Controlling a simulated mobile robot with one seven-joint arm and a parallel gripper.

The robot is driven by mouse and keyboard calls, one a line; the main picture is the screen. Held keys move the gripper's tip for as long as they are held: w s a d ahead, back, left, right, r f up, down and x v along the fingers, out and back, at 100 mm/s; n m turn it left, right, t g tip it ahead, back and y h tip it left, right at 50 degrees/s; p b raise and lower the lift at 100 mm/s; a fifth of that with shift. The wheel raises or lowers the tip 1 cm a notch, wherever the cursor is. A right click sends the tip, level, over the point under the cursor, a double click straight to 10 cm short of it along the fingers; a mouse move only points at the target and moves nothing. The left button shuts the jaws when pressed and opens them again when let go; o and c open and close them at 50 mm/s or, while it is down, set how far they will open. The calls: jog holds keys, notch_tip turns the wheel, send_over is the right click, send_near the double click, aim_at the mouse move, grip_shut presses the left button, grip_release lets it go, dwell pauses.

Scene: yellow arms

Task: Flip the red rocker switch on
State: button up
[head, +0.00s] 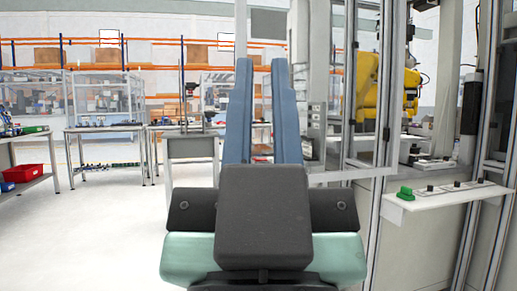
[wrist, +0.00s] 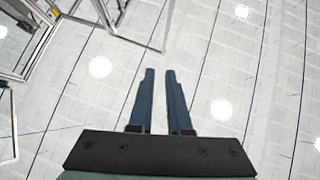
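My gripper (head: 262,66) points straight ahead in the middle of the head view. Its two long blue fingers are apart with nothing between them; the gap also shows in the wrist view (wrist: 160,74). A white control shelf (head: 447,198) juts from the workstation on the right. It carries a green block (head: 405,193) and several small dark controls (head: 457,184). I cannot make out a red rocker switch in either view. The gripper is well to the left of the shelf and touches nothing.
Metal frame posts (head: 385,130) stand between my gripper and the shelf. Yellow robot arms (head: 369,84) are behind them. The floor (head: 105,225) on the left is clear.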

notch_tip(320, 180, up, 37)
jog(key=p, duration=3.5)
jog(key=shift+r, duration=0.1)
grip_shut()
jog(key=shift+a, duration=0.1)
